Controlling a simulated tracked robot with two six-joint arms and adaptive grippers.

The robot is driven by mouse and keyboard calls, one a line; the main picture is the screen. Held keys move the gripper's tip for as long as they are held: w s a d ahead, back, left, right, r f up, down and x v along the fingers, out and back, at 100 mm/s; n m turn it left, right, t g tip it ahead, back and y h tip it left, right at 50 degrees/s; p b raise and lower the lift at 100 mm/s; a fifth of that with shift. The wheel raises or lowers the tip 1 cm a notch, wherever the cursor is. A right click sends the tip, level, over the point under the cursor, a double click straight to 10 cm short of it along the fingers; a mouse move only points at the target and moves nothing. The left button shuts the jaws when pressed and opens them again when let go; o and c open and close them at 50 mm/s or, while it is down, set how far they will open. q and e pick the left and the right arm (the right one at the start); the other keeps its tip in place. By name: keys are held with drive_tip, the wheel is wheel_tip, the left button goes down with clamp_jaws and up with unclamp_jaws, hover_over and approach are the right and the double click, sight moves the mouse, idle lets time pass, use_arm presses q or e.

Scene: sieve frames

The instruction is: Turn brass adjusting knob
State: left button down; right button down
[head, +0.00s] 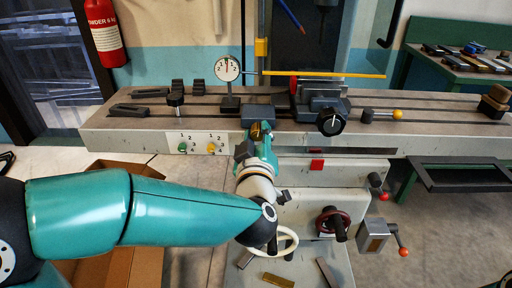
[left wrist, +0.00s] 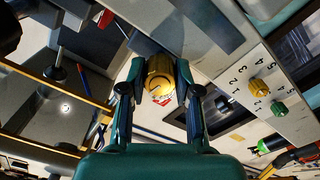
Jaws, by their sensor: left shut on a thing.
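The brass adjusting knob (head: 256,131) sits at the front of the grey machine table, below a dark block. In the left wrist view the brass knob (left wrist: 159,76) lies between the two dark fingers, its round end face showing a red and white mark. My left gripper (head: 257,143) reaches it from the front and is shut on it; in the left wrist view the fingers (left wrist: 158,88) touch it on both sides. The gripper partly hides the knob in the head view. My right gripper is not in view.
A dial gauge (head: 228,69) stands behind and left of the knob. A vise with a black knob (head: 331,122) is to the right, under a long yellow rod (head: 330,75). Green (head: 183,147) and yellow (head: 211,147) numbered selectors sit left of my gripper.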

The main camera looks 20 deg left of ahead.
use_arm(q)
drive_tip(key=shift+n+b, duration=0.8)
drive_tip(key=shift+n, duration=0.2)
drive_tip(key=c, duration=0.8)
unclamp_jaws()
drive_tip(key=shift+a, duration=0.1)
drive_tip(key=v, duration=1.2)
